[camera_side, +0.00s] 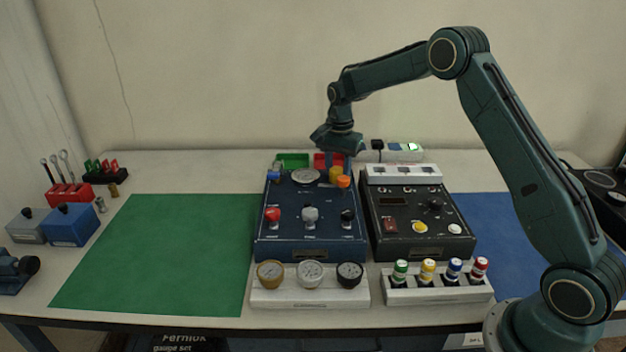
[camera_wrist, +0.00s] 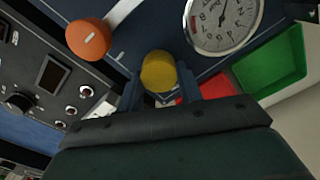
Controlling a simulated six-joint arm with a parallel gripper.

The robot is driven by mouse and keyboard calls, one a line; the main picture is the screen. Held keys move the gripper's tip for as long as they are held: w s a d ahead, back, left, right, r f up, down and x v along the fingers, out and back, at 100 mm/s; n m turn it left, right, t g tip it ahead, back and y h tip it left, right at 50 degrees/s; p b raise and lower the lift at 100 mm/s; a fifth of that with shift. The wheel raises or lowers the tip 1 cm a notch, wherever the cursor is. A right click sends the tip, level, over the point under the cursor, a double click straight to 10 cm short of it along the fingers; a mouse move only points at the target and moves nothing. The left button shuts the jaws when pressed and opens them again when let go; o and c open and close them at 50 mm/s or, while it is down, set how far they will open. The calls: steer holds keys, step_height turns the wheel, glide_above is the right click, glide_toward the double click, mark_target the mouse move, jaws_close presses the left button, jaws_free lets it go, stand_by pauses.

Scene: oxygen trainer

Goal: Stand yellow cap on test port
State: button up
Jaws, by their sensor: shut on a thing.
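The yellow cap (camera_side: 335,173) is held between the fingers of my gripper (camera_side: 337,163), over the back right part of the blue panel (camera_side: 313,247). In the wrist view the yellow cap (camera_wrist: 158,72) sits at the tips of my gripper (camera_wrist: 168,85), with its round top facing the camera. An orange cap (camera_side: 344,182) stands on the panel just in front of it; it also shows in the wrist view (camera_wrist: 88,39). I cannot make out the test port, nor whether the yellow cap touches the panel.
A dial gauge (camera_side: 305,177) lies left of the yellow cap. Green (camera_side: 292,160) and red (camera_side: 322,160) trays sit behind the panel. A black control box (camera_side: 420,242) stands close on the right. The green mat (camera_side: 160,255) is clear.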

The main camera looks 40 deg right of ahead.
steer(key=shift+f, duration=0.2)
steer(key=o, duration=1)
steer(key=shift+o, duration=0.2)
steer(key=shift+r, duration=0.15)
step_height(320, 180, up, 14)
steer(key=shift+f, duration=0.25)
